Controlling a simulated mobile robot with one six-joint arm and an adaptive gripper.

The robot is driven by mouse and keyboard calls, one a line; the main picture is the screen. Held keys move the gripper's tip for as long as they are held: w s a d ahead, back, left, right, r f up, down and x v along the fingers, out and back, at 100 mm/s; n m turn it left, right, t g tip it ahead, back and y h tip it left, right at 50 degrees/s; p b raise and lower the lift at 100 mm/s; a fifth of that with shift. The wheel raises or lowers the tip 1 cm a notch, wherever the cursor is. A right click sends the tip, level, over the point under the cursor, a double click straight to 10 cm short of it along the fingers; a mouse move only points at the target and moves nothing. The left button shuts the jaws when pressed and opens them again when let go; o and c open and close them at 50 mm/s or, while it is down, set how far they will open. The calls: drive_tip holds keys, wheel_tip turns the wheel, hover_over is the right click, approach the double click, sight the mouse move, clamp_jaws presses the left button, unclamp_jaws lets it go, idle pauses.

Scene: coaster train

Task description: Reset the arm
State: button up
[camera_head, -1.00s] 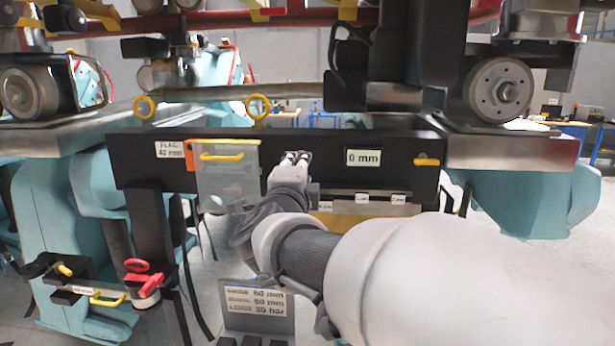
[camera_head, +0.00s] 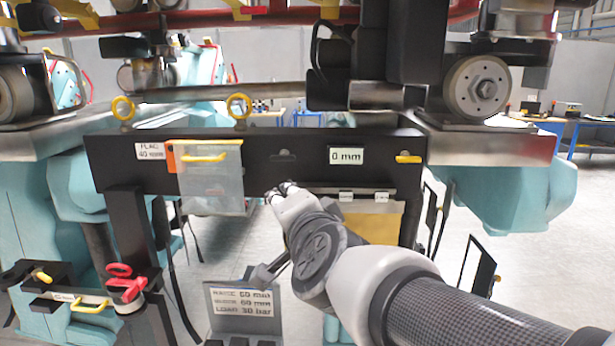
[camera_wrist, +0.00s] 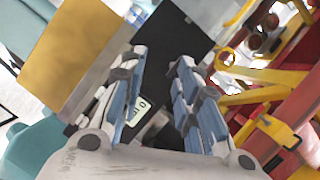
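My arm reaches in from the lower right in the head view. My gripper (camera_head: 283,190) is in front of the black crossbeam (camera_head: 285,143), just below its lower edge and right of a clear hinged cover (camera_head: 210,188). In the wrist view, the two blue-grey fingers of my gripper (camera_wrist: 162,62) stand apart with nothing held between them. The black beam with its number label (camera_wrist: 137,108) shows behind and between the fingers; I cannot tell the distance.
A "0 mm" display (camera_head: 346,156) sits on the beam. A yellow panel (camera_head: 375,222) hangs below. A sign stand (camera_head: 240,305) is beneath my arm, and a red-handled fixture (camera_head: 125,285) is lower left. Black frames (camera_head: 480,268) stand right; open floor lies beyond.

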drive_tip(key=s+d+f+n+g+h, duration=0.1)
drive_tip(key=s+d+f+n+g, duration=0.2)
drive_tip(key=s, duration=0.6)
drive_tip(key=s+d+f+n+g+h, duration=0.2)
drive_tip(key=s+d+f+n+g, duration=0.1)
drive_tip(key=s+d+f, duration=0.5)
drive_tip(key=s+d+f+n+g+h, duration=0.1)
drive_tip(key=s+d+f+n+g, duration=0.2)
drive_tip(key=s+d+f, duration=0.3)
drive_tip(key=s+f+g, duration=0.1)
drive_tip(key=s+f, duration=0.2)
drive_tip(key=s, duration=0.1)
drive_tip(key=shift+d+f+n, duration=0.2)
drive_tip(key=shift+f+n, duration=0.05)
drive_tip(key=shift+n, duration=0.15)
